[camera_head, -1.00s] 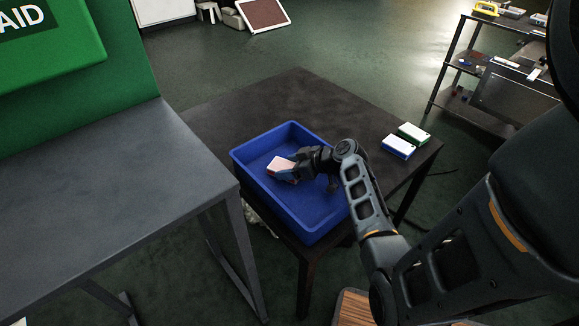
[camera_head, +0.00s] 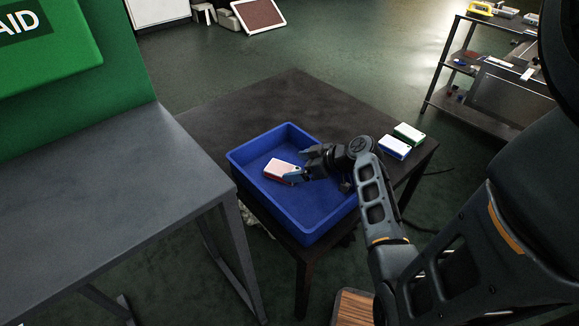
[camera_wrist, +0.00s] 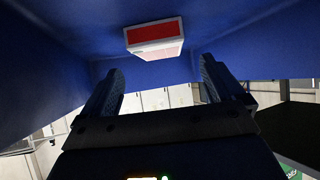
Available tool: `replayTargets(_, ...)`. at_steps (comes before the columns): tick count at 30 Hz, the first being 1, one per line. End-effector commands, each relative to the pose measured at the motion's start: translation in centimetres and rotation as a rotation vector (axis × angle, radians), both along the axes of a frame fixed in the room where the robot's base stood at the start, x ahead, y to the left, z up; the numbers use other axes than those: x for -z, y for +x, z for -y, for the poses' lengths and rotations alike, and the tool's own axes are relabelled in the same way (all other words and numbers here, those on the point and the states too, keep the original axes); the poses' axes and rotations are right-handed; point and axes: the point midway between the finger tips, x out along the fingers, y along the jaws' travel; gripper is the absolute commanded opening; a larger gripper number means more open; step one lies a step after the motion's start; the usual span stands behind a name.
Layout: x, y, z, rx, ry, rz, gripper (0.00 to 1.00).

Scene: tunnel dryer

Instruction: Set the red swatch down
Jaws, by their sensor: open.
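The red swatch (camera_head: 279,171), a small white block with a red face, is inside the blue bin (camera_head: 251,192). In the wrist view the swatch (camera_wrist: 154,38) lies beyond the fingertips, with a gap between it and them. My gripper (camera_head: 296,166) is at the bin, just right of the swatch. In the wrist view my gripper (camera_wrist: 161,78) has its two fingers spread with nothing between them. Whether the swatch rests fully on the bin floor is hard to tell.
The bin stands on a dark table (camera_head: 297,92). A blue-edged block (camera_head: 394,147) and a green-edged block (camera_head: 409,133) lie on the table to the right. A grey bench (camera_head: 110,185) stands at left. A shelf rack (camera_head: 470,75) stands at the back right.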

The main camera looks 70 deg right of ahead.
Motion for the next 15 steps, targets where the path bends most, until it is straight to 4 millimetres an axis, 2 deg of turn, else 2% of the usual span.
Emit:
replayTargets(6,-1.2,-1.7,-0.3,0.0,0.0,0.0,0.95)
replayTargets(15,-1.3,-2.0,-0.3,-0.001,0.001,0.0,0.95)
